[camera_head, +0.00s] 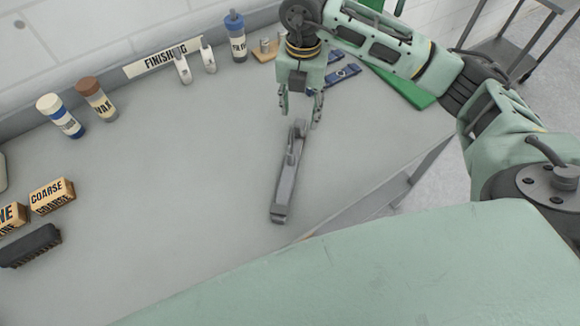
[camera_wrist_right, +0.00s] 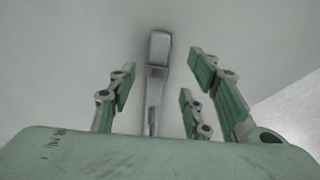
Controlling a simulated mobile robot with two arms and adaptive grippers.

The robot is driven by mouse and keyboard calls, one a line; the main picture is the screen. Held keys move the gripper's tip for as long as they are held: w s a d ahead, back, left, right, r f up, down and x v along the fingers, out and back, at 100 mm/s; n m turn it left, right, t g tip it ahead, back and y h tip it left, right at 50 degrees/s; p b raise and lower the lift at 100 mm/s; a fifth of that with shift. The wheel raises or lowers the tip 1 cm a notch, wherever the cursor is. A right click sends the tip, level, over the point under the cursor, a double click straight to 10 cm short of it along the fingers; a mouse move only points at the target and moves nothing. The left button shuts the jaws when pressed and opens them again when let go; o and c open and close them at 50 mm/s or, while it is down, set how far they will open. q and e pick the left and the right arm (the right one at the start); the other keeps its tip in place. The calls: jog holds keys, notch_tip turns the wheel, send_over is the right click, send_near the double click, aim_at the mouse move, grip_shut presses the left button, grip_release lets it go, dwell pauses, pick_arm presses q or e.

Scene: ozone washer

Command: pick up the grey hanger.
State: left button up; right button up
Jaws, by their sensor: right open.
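The grey hanger (camera_head: 287,180) is a long metal bar lying on the grey table, in the middle of the head view. My right gripper (camera_head: 301,110) points down over its far end, with its fingers apart and nothing held. In the right wrist view the hanger (camera_wrist_right: 155,85) runs between the spread fingers of my right gripper (camera_wrist_right: 160,100). Its near end is hidden by the gripper's body in that view. I cannot tell how much height is left between fingertips and hanger. My left gripper is not in view.
The grey table (camera_head: 180,190) is clear around the hanger. At the back stand a blue-capped bottle (camera_head: 236,36), a white-capped bottle (camera_head: 60,116) and a brown-capped bottle (camera_head: 96,99). A coarse block (camera_head: 52,196) and a dark brush (camera_head: 30,246) lie at left. A green board (camera_head: 405,88) lies behind my right arm.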

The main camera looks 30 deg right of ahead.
aim_at(299, 126)
jog(key=shift+f, duration=0.45)
notch_tip(299, 126, down, 5)
jog(key=p, duration=0.3)
jog(key=shift+w+f, duration=0.1)
jog(key=shift+f, duration=0.6)
jog(key=shift+c, duration=0.7)
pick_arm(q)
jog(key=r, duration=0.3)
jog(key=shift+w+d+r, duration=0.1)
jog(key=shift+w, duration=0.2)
pick_arm(e)
grip_shut()
